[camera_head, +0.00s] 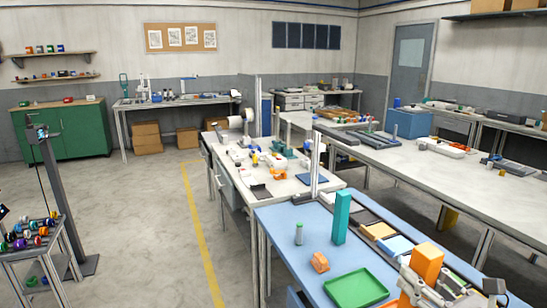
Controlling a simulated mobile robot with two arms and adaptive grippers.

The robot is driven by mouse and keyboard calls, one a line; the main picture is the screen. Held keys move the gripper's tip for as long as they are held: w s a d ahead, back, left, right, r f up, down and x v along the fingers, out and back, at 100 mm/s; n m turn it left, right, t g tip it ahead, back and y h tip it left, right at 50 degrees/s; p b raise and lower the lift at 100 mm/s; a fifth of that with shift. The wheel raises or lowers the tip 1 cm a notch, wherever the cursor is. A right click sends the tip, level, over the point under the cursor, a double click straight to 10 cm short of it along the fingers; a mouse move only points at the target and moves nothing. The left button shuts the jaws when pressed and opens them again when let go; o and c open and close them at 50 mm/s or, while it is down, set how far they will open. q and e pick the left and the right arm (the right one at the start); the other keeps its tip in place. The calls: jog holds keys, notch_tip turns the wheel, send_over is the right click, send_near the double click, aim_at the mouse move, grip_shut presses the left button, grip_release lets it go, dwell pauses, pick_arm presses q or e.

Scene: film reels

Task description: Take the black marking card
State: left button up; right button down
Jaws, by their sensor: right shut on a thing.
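My right gripper (425,288) is at the lower right, over the near right part of the blue-topped table (280,228). It overlaps the foot of an upright orange block (427,262) and appears shut on it, though the fingertips are partly hidden. I cannot make out a black marking card for certain. A small dark flat piece (260,191) lies near the front of the white table behind. My left gripper is not in view.
A green tray (356,289), a small orange piece (319,262), a grey-green bottle (299,234) and a tall teal block (341,217) stand on the blue table. A dark rack of coloured pieces runs along its right side. Bare blue surface shows at left.

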jog(key=s+a+f+m+t+h, duration=0.1)
jog(key=s+a+f+m+h, duration=0.3)
jog(key=s+f, duration=0.8)
jog(key=a+h, duration=0.2)
jog(key=a, duration=0.2)
jog(key=shift+a, duration=0.4)
